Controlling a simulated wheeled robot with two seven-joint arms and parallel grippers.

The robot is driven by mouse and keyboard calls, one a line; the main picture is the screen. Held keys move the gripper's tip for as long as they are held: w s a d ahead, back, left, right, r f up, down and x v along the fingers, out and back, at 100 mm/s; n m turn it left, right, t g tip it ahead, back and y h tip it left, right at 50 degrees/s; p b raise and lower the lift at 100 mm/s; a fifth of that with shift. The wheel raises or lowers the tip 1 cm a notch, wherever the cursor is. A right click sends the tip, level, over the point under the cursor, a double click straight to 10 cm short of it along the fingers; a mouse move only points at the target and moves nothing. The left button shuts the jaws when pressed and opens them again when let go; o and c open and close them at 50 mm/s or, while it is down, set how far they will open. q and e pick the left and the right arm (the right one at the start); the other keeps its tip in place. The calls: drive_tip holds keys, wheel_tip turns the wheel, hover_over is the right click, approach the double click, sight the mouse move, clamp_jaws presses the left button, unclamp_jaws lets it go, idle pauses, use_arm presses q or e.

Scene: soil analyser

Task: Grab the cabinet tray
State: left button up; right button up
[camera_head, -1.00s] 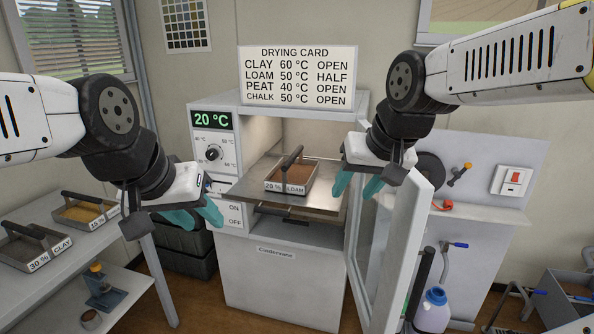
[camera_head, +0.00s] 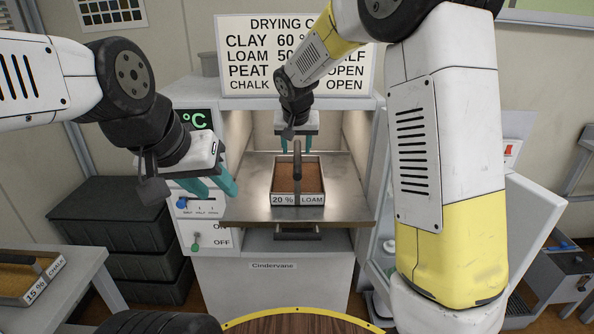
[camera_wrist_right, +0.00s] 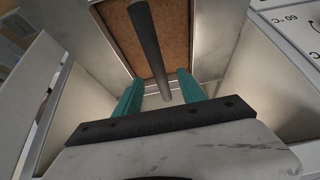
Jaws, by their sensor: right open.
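The tray labelled 20 % LOAM (camera_head: 298,200) holds brown soil and has a dark bar handle (camera_head: 297,165). It sits on a metal shelf (camera_head: 246,207) that sticks out of the open cabinet. My right gripper (camera_head: 295,147) is open, above the tray's far end. In the right wrist view the handle (camera_wrist_right: 145,35) lies between the open teal fingers (camera_wrist_right: 159,88), apart from both, over the soil (camera_wrist_right: 182,30). My left gripper (camera_head: 212,184) is open and empty, in front of the cabinet's control panel, left of the tray.
The cabinet door (camera_head: 535,215) stands open on the right, partly behind my right arm. A drying card (camera_head: 240,55) stands on top. Dark crates (camera_head: 120,235) are stacked at left, and a chalk tray (camera_head: 25,280) is on the side table. The shelf is clear around the loam tray.

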sight(297, 155)
drive_tip(key=x, duration=0.6)
drive_tip(key=shift+w+d+f, duration=0.1)
drive_tip(key=shift+w+f, duration=0.1)
drive_tip(key=shift+f, duration=0.1)
clamp_jaws()
drive_tip(key=shift+r, duration=0.1)
idle(1.0)
